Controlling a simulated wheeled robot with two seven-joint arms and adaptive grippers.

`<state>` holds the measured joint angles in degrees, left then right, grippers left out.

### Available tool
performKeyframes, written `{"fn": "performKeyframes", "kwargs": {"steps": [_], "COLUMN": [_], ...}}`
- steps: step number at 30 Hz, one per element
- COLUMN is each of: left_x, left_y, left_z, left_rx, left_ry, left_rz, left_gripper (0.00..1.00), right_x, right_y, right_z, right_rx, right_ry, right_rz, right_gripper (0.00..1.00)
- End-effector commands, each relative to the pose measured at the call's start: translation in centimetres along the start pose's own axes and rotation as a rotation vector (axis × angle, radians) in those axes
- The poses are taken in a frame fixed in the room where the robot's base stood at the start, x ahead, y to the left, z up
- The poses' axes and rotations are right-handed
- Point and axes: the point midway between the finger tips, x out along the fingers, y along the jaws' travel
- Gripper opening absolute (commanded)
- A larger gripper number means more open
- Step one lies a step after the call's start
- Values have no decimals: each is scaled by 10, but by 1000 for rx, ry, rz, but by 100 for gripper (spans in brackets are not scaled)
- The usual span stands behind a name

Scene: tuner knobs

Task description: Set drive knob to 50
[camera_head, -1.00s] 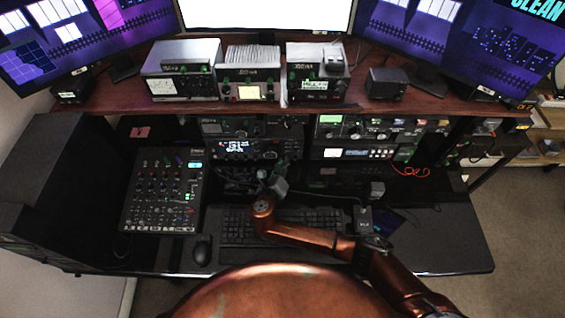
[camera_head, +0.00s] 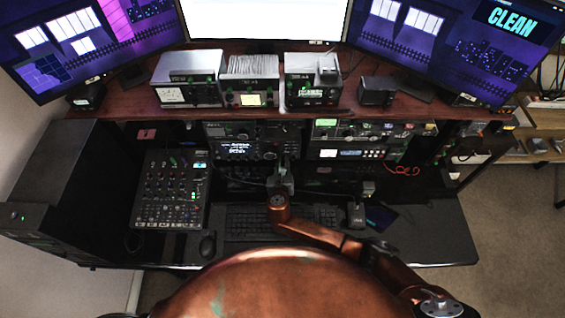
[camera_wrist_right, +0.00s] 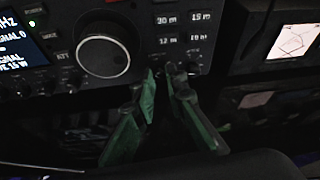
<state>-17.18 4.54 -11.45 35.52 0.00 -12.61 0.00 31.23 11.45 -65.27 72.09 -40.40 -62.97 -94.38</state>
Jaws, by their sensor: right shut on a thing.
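A black radio (camera_head: 238,149) with a lit display stands on the lower shelf. My right gripper (camera_head: 283,166) is at the right end of this radio. In the right wrist view its green-padded fingers (camera_wrist_right: 166,73) come together at the panel, just right of and below the large dial. They are shut on a small knob, which they mostly hide. I cannot read its label or setting. My left gripper is not in view.
A mixer (camera_head: 172,190) lies on the desk at left. A keyboard (camera_head: 250,222) is below my right forearm, with a mouse (camera_head: 207,245) beside it. More radio units (camera_head: 345,153) stand right of the gripper. The dark desk front at right is mostly clear.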

Motion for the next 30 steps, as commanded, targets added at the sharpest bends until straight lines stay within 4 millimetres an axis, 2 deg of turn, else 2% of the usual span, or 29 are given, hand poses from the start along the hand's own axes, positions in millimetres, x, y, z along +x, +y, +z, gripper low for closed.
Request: {"fn": "performKeyframes", "kwargs": {"steps": [11, 12, 19, 30], "left_x": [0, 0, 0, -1], "left_y": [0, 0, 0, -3], "left_z": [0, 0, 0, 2], "left_rx": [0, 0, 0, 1], "left_ry": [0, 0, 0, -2], "left_rz": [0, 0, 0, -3], "left_gripper": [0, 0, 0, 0], "right_x": [0, 0, 0, -6], "right_y": [1, 1, 0, 1], "right_z": [0, 0, 0, 0], "right_rx": [4, 3, 3, 4], "right_ry": [-1, -1, -1, -1], "right_rz": [4, 4, 3, 3], "right_gripper": [0, 14, 30, 30]}}
